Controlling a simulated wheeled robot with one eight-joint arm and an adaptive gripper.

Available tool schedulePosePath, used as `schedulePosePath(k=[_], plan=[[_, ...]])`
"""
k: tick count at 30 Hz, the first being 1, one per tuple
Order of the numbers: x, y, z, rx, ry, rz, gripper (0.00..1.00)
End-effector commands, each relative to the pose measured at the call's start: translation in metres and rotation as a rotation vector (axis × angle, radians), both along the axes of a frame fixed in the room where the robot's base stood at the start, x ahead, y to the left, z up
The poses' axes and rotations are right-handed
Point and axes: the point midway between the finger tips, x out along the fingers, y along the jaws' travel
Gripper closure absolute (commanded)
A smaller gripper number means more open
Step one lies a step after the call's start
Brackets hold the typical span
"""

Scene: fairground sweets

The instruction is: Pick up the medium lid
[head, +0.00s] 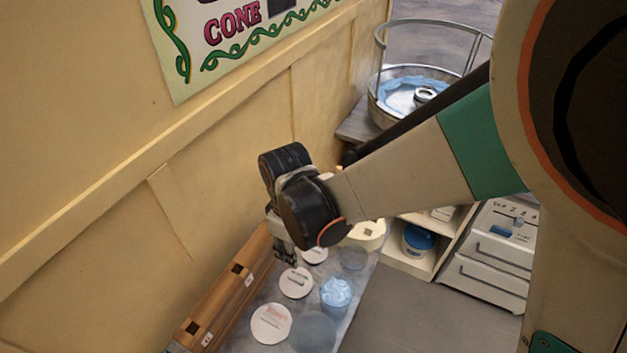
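Three round white lids lie in a row on the grey counter in the head view: a large lid (271,324) at the front, a medium lid (296,283) in the middle, and a smaller one (315,257) at the back, partly hidden by my arm. The medium lid lies flat and has a dark mark or slot on it. My gripper (285,255) points down above the counter, just behind and slightly left of the medium lid in the picture. It appears apart from the lid. The fingers are small and dark, so their opening is unclear.
A clear tub with blue contents (336,293) stands right of the medium lid. Clear round shapes (313,334) lie in front of and behind it. A wooden rack (225,295) runs along the left, near the wall. A candyfloss machine (412,92) stands behind.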

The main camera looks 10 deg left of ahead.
Motion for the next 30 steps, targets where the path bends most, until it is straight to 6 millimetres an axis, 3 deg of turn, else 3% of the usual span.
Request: schedulePosePath(k=[12, 20, 30], plan=[[0.001, 0.000, -0.070, -0.001, 0.000, -0.004, 0.68], [0.001, 0.000, -0.085, -0.001, 0.001, -0.005, 0.68], [-0.003, 0.000, -0.129, -0.001, 0.000, -0.005, 0.68]])
